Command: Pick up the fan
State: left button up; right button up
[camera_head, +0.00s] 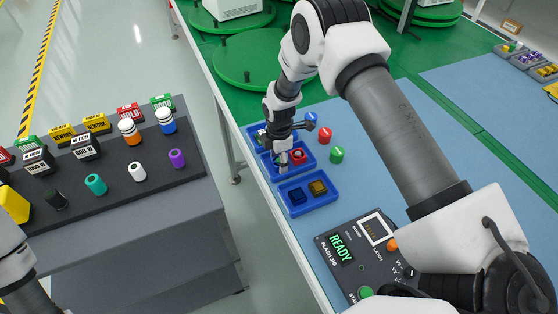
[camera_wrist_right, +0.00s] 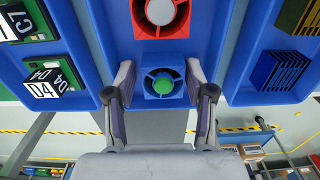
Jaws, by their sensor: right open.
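In the right wrist view two fans sit in the middle blue tray (camera_wrist_right: 215,20). One is a blue square fan with a green hub (camera_wrist_right: 162,83), near the tray's edge. The other is a red fan with a pale hub (camera_wrist_right: 160,12); it also shows in the head view (camera_head: 299,156). My right gripper (camera_wrist_right: 160,78) is open, with one finger on each side of the blue fan and no clear grip on it. In the head view my right gripper (camera_head: 281,158) is over the middle tray and hides most of the blue fan.
The near blue tray (camera_head: 309,208) holds dark blue and yellow finned blocks. Red, green and blue pieces stand right of the trays. A control box (camera_head: 345,262) reads READY. A grey side bench (camera_head: 130,235) carries bottles, cylinders and labelled blocks.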

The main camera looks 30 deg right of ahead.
jog(key=shift+r, duration=0.15)
jog(key=shift+s+a+r, duration=0.1)
jog(key=shift+s+a, duration=0.05)
jog(key=shift+c, duration=1.4)
jog(key=c, duration=0.6)
